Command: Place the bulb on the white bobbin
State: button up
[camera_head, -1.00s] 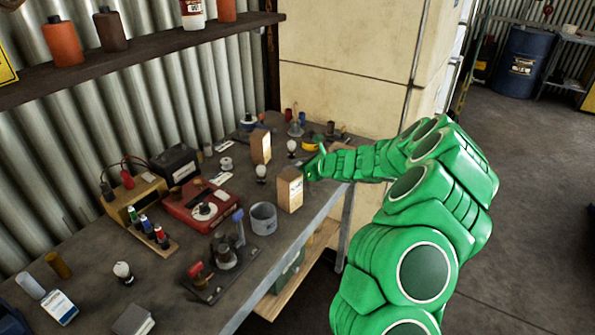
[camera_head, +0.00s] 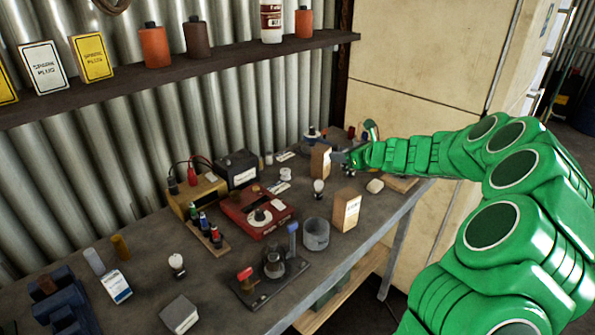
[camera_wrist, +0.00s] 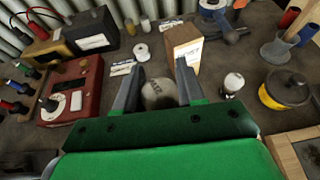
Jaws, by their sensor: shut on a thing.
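My gripper (camera_wrist: 158,85) is shut on a pale round bulb (camera_wrist: 158,94), which shows between the two grey fingers in the wrist view. In the head view my gripper (camera_head: 347,159) is over the back right of the bench, beside a cardboard box (camera_head: 320,161), and I cannot make out the held bulb clearly. The white bobbin (camera_wrist: 141,52) stands on the bench beyond the left finger, left of the box. It also shows in the head view (camera_head: 285,174). The bulb and bobbin are apart.
Another bulb (camera_wrist: 232,83) stands right of the box, near a yellow pot (camera_wrist: 287,90). A red case (camera_head: 257,210) with a white disc lies left of the bobbin. A second bulb (camera_head: 318,187), another box (camera_head: 346,209) and a metal cup (camera_head: 316,234) stand nearer the front.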

jog(key=s+a+r, duration=0.1)
jog(key=a+r, duration=0.1)
jog(key=a, duration=0.6)
jog(key=s+a+r, duration=0.1)
jog(key=a+r, duration=0.2)
jog(key=a, duration=0.5)
send_over(286, 174)
jog(key=s, duration=0.2)
notch_tip(286, 174, down, 4)
jog(key=shift+m, duration=0.3)
jog(key=w+f, duration=0.2)
jog(key=w+a+f, duration=0.1)
jog(key=w+f, duration=0.1)
jog(key=shift+a+f, duration=0.15)
jog(key=shift+f, duration=0.25)
jog(key=shift+w+a+f, duration=0.1)
jog(key=shift+w+f, duration=0.5)
jog(key=shift+f, duration=1.6)
jog(key=shift+f, duration=0.2)
jog(key=o, duration=1)
jog(key=shift+o, duration=0.2)
jog(key=shift+r, duration=0.15)
